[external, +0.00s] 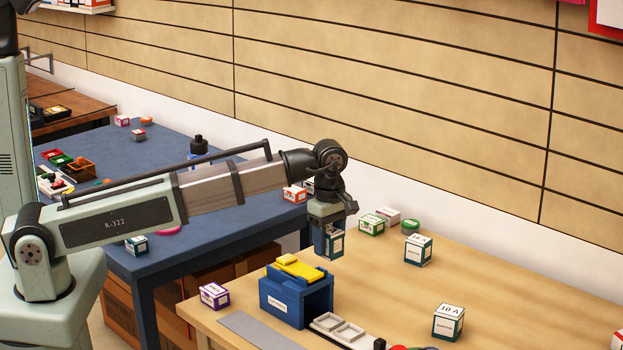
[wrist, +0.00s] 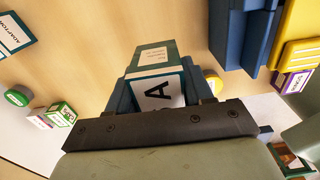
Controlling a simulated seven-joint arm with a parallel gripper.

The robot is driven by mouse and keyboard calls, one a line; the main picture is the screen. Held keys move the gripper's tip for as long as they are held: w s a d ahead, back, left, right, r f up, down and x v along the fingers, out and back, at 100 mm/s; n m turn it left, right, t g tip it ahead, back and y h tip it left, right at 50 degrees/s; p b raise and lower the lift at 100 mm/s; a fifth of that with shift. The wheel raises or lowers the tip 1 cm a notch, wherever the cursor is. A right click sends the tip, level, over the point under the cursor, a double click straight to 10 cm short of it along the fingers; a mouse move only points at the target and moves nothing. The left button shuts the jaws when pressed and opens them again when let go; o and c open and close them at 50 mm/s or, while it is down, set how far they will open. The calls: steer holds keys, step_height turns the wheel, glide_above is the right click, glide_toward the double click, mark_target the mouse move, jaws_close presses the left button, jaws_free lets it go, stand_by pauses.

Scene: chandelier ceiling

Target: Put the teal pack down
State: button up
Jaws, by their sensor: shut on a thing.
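My gripper (external: 328,240) is shut on the teal pack (external: 337,243), a small white box with teal edges, over the wooden table's back-left part. In the wrist view the teal pack (wrist: 152,60) sits between the blue fingers (wrist: 160,86), with a big letter A on its near face. I cannot tell how far its underside is from the wooden table (external: 390,278). The fingers hide part of its sides.
A blue open-fronted holder (external: 283,303) with a yellow piece (external: 299,268) on top stands in front of my gripper. A purple-edged box (external: 214,296) is left of it. Two teal-edged boxes (external: 418,249) (external: 448,322) stand right. Bare wood lies between them.

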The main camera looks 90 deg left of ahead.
steer(key=shift+r, duration=0.9)
steer(key=s+a+n, duration=0.2)
steer(key=s+a, duration=0.4)
steer(key=a, duration=0.6)
steer(key=s+a+n, duration=0.3)
steer(key=s+a, duration=0.3)
steer(key=a, duration=0.5)
steer(key=s+a+n, duration=0.2)
steer(key=s+a, duration=0.3)
steer(key=s, duration=0.3)
steer(key=s+a+n, duration=0.2)
steer(key=s+a, duration=0.4)
steer(key=s, duration=0.3)
steer(key=shift+a+r, duration=0.15)
steer(key=shift+a, duration=0.15)
steer(key=shift+f, duration=5)
steer(key=shift+f, duration=0.1)
